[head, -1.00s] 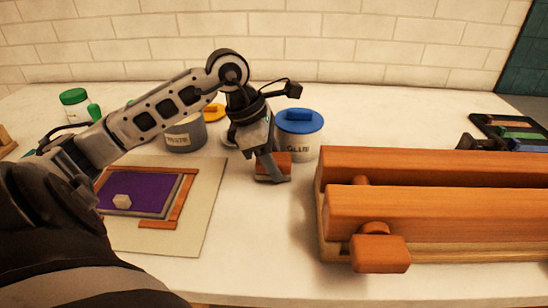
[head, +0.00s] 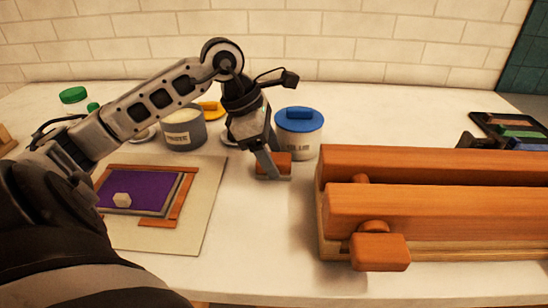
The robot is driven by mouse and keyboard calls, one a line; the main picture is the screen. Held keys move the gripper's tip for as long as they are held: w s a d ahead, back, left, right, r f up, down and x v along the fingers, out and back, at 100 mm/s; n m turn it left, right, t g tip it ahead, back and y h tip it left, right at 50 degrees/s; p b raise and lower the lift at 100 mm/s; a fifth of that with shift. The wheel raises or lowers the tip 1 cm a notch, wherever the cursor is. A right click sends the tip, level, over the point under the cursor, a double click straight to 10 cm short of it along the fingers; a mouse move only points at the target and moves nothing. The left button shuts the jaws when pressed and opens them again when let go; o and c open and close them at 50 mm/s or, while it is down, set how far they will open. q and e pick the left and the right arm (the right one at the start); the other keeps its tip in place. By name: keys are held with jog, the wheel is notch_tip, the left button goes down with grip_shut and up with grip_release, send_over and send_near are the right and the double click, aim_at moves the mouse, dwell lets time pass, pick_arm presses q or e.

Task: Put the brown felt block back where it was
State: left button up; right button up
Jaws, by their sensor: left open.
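The brown felt block (head: 283,159) is a small brown block with a grey lower edge, on the white table in front of the blue-lidded tub. My left gripper (head: 268,170) points down at it from above, jaws open. My right gripper is not in view.
A blue-lidded tub (head: 299,139) stands just behind the block. A grey tub (head: 184,136) is further left. A board with a purple panel (head: 148,192) lies at left. A large wooden clamp (head: 430,209) fills the right. Bare table lies between board and clamp.

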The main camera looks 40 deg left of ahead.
pick_arm(q)
jog(key=v, duration=1)
jog(key=shift+r, duration=0.2)
